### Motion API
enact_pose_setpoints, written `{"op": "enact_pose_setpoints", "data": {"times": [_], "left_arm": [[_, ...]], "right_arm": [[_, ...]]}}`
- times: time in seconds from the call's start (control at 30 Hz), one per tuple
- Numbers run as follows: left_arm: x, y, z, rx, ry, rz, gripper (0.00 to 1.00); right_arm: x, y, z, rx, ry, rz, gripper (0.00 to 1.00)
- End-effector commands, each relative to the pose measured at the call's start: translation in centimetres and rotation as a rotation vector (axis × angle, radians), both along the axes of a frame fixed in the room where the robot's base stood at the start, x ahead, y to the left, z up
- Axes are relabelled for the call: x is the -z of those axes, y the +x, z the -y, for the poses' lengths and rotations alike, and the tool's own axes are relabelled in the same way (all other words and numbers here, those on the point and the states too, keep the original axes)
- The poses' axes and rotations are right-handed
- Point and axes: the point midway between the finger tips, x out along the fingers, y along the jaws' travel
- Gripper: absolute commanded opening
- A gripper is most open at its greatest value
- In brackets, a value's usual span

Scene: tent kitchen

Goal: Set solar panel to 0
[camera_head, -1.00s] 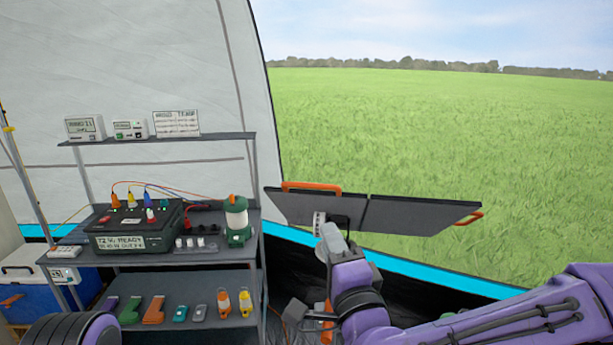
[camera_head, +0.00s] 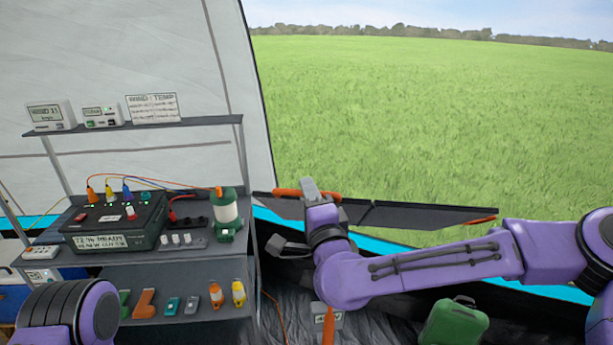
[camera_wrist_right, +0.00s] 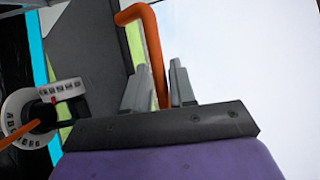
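The dark folding solar panel (camera_head: 415,216) shows nearly edge-on at the tent opening, with an orange handle (camera_head: 290,193) on its left half and another orange end at its right. My right gripper (camera_head: 308,188) is at the left handle. My left gripper is out of view.
A metal rack left of the panel holds a black power station (camera_head: 115,222), a green lantern (camera_head: 227,215) and small tools. Small displays (camera_head: 51,115) stand on its upper shelf. A green jerrycan (camera_head: 455,323) stands on the floor below my right arm.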

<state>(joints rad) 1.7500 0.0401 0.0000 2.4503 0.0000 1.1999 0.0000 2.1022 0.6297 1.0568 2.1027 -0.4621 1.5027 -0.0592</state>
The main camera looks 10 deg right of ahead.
Motion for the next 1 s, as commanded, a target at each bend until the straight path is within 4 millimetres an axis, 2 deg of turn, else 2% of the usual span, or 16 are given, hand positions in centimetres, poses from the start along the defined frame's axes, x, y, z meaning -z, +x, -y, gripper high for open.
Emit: {"op": "enact_pose_setpoints", "data": {"times": [0.03, 0.17, 0.43, 0.47, 0.5, 0.53, 0.7, 0.87, 1.0], "left_arm": [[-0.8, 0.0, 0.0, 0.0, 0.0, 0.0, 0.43], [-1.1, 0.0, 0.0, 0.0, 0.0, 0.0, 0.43], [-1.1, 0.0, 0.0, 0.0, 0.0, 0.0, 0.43], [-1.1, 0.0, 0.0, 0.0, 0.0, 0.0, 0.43], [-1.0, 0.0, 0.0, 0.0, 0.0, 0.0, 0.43], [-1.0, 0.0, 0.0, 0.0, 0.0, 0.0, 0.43], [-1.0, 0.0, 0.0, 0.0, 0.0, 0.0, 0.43], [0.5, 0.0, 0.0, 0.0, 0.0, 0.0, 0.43], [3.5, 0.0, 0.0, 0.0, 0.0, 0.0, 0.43]], "right_arm": [[-0.5, 0.8, -0.1, 0.002, 0.001, -0.001, 0.25], [-0.5, 2.0, -0.2, 0.002, -0.001, 0.0, 0.25], [-0.4, 2.2, -0.1, 0.003, 0.0, 0.001, 0.25], [-0.4, 2.2, -0.1, 0.003, 0.0, 0.001, 0.19], [-0.4, 2.2, -0.1, 0.003, 0.0, 0.001, 0.06], [-0.4, 2.2, -0.1, 0.003, 0.0, 0.001, 0.0], [-0.3, 2.2, -0.1, 0.003, 0.0, 0.001, 0.0], [0.5, 1.8, -0.2, 0.002, -0.006, 0.019, 0.0], [1.8, 1.0, -0.4, 0.003, -0.019, 0.068, 0.0]]}}
